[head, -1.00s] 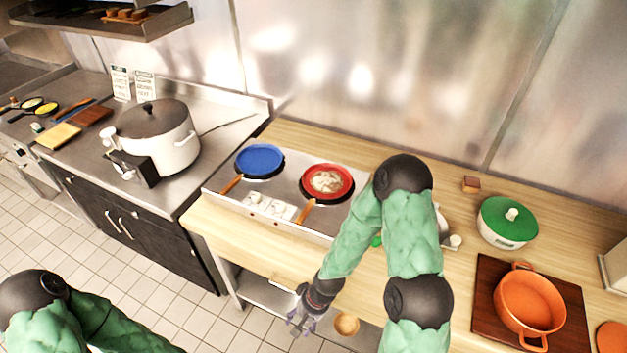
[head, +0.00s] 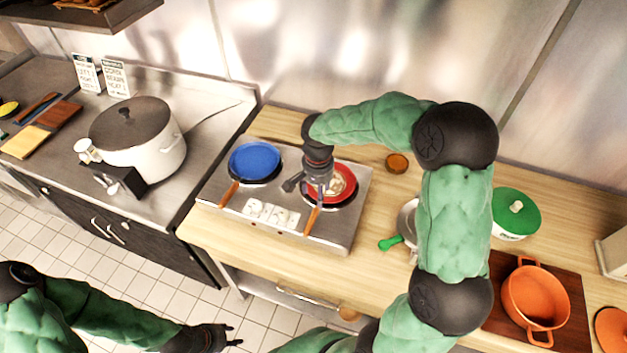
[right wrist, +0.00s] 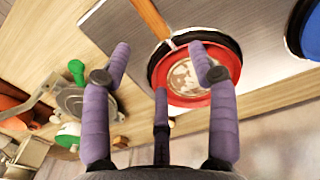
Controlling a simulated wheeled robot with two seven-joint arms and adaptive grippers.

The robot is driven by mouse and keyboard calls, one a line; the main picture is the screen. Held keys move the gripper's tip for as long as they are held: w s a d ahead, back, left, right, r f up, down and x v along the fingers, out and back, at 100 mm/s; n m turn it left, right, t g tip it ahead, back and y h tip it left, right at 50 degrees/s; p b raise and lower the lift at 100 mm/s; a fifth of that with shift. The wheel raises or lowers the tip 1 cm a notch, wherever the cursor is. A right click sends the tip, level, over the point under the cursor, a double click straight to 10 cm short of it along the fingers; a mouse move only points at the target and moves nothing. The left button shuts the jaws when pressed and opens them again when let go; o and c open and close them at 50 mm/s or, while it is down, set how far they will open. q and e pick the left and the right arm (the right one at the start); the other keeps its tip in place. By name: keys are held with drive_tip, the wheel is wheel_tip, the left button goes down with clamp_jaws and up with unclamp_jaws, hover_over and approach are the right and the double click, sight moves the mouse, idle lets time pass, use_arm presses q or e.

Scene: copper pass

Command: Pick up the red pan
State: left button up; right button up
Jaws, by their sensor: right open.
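The red pan (head: 345,186) with a wooden handle (head: 314,217) sits on the right burner of the steel stove, something pale inside it. My right gripper (head: 307,188) hangs over the pan's left side and hides part of it. In the right wrist view, the gripper (right wrist: 161,62) has its purple fingers spread wide with nothing between them. The red pan (right wrist: 191,98) lies beyond the fingertips there, its handle pointing up and left. I cannot tell whether a finger touches it. My left gripper (head: 230,337) is low at the bottom, away from the stove, fingers apart and empty.
A blue pan (head: 255,160) sits on the left burner beside the red one. A green-lidded pot (head: 516,212) and an orange pot (head: 535,297) stand further right. A large pot (head: 165,150) is at left.

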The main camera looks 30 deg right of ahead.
sight(317, 212)
drive_tip(key=shift+w+f, duration=0.3)
drive_tip(key=shift+f, duration=0.15)
drive_tip(key=f, duration=0.2)
drive_tip(key=s+f, duration=0.1)
drive_tip(key=f, duration=0.1)
drive_tip(key=shift+s, duration=0.2)
drive_tip(key=f, duration=0.5)
drive_tip(key=shift+s+a, duration=0.1)
drive_tip(key=shift+a, duration=0.25)
use_arm(q)
drive_tip(key=shift+s+r, duration=0.1)
drive_tip(key=shift+s, duration=0.35)
use_arm(e)
drive_tip(key=shift+s, duration=0.15)
clamp_jaws()
